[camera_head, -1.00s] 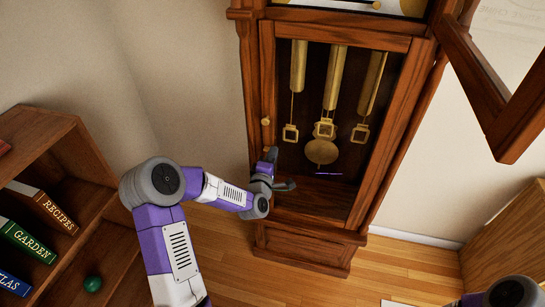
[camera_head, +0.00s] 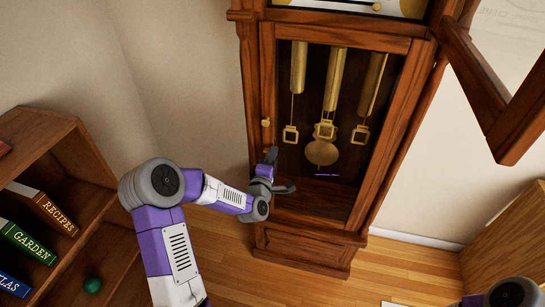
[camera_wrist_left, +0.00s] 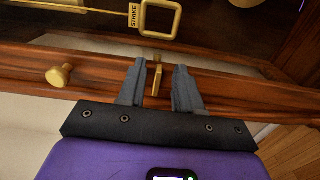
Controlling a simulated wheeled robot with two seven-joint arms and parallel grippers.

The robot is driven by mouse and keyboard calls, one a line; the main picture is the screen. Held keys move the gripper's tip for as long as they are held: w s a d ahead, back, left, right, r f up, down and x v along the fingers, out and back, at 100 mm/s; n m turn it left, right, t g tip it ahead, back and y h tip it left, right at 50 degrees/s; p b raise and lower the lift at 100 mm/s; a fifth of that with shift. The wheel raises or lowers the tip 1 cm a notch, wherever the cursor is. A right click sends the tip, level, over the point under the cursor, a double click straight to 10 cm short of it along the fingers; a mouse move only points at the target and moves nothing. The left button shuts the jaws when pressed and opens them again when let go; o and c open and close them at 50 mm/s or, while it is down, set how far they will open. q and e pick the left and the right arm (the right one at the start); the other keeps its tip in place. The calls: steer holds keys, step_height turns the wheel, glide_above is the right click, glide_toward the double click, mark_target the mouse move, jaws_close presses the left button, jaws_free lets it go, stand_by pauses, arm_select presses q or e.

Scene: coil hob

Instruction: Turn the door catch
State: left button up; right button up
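The tall wooden clock has a glazed lower door (camera_head: 258,90) that looks closed. The door catch (camera_wrist_left: 155,77) is a small brass piece on the door's side rail. In the left wrist view it stands between my fingers, closer to the left finger, with a gap to the right one. My left gripper (camera_head: 280,172) is open at the left side of the door; it also shows in the left wrist view (camera_wrist_left: 159,80). In the head view the catch is hardly visible beside my fingers. My right gripper is out of view.
A round brass knob (camera_head: 266,123) sits on the door frame above my gripper. Brass weights and a pendulum (camera_head: 321,152) hang behind the door. The clock's upper door (camera_head: 495,90) hangs open at the right. A bookshelf (camera_head: 95,192) stands at the left.

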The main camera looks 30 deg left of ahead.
arm_select(q)
steer(key=p+v, duration=0.1)
steer(key=v, duration=0.6)
stand_by(0.4)
